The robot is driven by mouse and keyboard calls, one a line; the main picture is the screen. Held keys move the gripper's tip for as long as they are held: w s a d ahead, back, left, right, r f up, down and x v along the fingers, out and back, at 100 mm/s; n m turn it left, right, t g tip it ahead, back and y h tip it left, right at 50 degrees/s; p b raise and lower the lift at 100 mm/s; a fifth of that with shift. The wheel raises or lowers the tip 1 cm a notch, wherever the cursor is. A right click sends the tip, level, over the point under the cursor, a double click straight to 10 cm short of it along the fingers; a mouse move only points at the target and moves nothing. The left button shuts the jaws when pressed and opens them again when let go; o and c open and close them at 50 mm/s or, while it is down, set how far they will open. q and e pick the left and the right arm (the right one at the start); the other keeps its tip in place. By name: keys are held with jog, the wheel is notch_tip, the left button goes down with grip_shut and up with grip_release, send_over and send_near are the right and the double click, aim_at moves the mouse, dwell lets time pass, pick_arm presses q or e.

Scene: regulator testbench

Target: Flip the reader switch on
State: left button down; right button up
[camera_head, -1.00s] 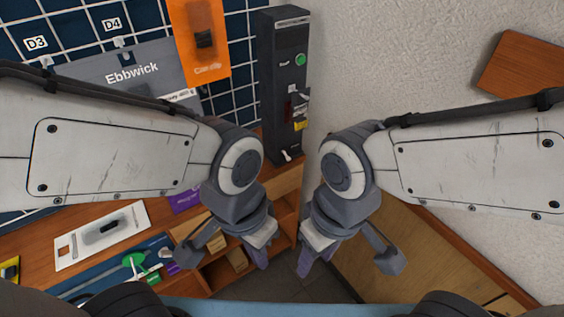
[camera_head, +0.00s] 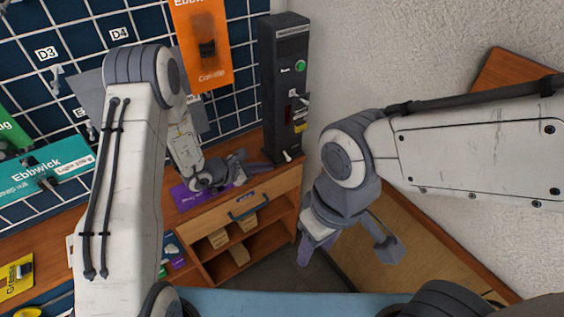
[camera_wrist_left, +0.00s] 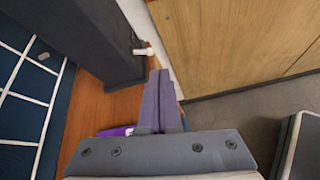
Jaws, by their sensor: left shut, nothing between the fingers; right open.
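A tall dark reader tower (camera_head: 283,60) stands on the wooden bench against the wall. It has a green round button, a small red part and a yellow label on its front. A small white switch lever (camera_head: 287,156) sticks out near its base; it also shows in the left wrist view (camera_wrist_left: 143,51). My left gripper (camera_head: 262,166) is shut and empty, low over the bench left of the tower base. In the left wrist view its fingertips (camera_wrist_left: 160,76) appear just below and right of the lever, with a small gap. My right gripper (camera_head: 306,245) is open and empty in front.
A drawer (camera_head: 243,205) with a dark handle and open shelves with small boxes lie below the bench. A purple card (camera_head: 190,197) lies on the bench near my left gripper. A wooden panel (camera_wrist_left: 235,45) stands right of the tower.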

pick_arm(q)
jog(key=shift+w+a+f+n+t+y, duration=0.3)
jog(key=shift+w+a+f+n, duration=0.15)
jog(key=shift+a, duration=0.25)
jog(key=p+x, duration=0.1)
jog(key=x, duration=0.9)
jog(key=shift+s+p, duration=0.1)
jog(key=shift+p, duration=0.2)
